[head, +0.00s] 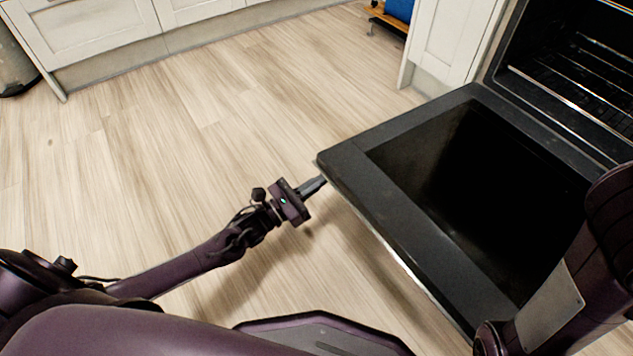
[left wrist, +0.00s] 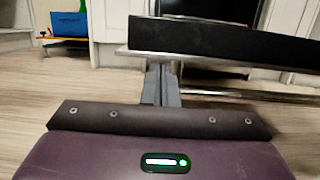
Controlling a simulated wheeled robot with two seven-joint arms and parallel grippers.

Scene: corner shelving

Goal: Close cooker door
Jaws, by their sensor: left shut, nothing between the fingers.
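The cooker door (head: 355,163) is black and hangs wide open, lowered nearly flat, with its dark glass panel facing up. The open oven cavity (head: 570,70) with wire racks is behind it at the upper right. My left gripper (head: 318,184) is shut and empty, beside the door's outer left corner. In the left wrist view the shut fingers (left wrist: 161,85) point at the door's edge (left wrist: 215,42), close below it. I cannot tell whether they touch. A metal bar shows under the door there. My right arm covers the door's lower right part; its gripper is not clearly visible.
White cabinets (head: 90,40) line the back, and another white cabinet (head: 450,40) stands left of the oven. A blue box (head: 400,9) on a wooden stand is at the top. The wooden floor (head: 200,130) left of the door is clear.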

